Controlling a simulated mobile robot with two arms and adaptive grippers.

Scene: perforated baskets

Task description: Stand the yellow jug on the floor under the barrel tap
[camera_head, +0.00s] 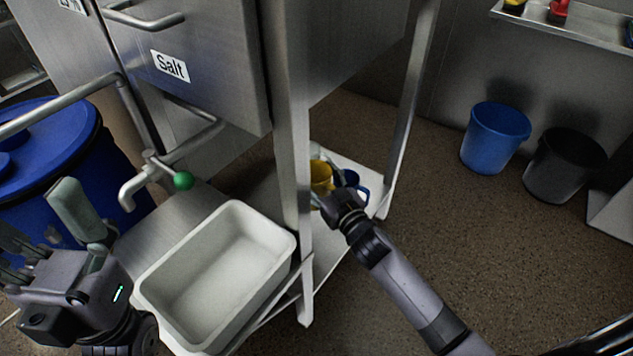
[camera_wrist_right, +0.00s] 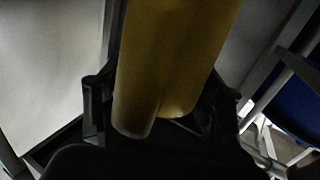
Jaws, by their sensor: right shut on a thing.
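The yellow jug (camera_head: 320,174) is on the low white shelf, partly hidden behind a steel leg and my right gripper. My right gripper (camera_head: 336,184) is shut on it. In the right wrist view a yellow part of the jug (camera_wrist_right: 170,65) fills the space between the dark fingers. A metal tap (camera_head: 131,188) with a green knob (camera_head: 183,181) stands at the left, its spout pointing down. A blue barrel (camera_head: 90,130) is behind it; I cannot tell whether they are joined. My left gripper (camera_head: 42,228) is open and empty at the lower left.
A blue jug (camera_head: 358,187) is close beside the yellow one. A white tub (camera_head: 262,222) sits in front of the steel leg (camera_head: 293,130). Blue (camera_head: 494,140) and black (camera_head: 562,168) buckets stand by the wall. The brown floor (camera_head: 440,220) at the right is clear.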

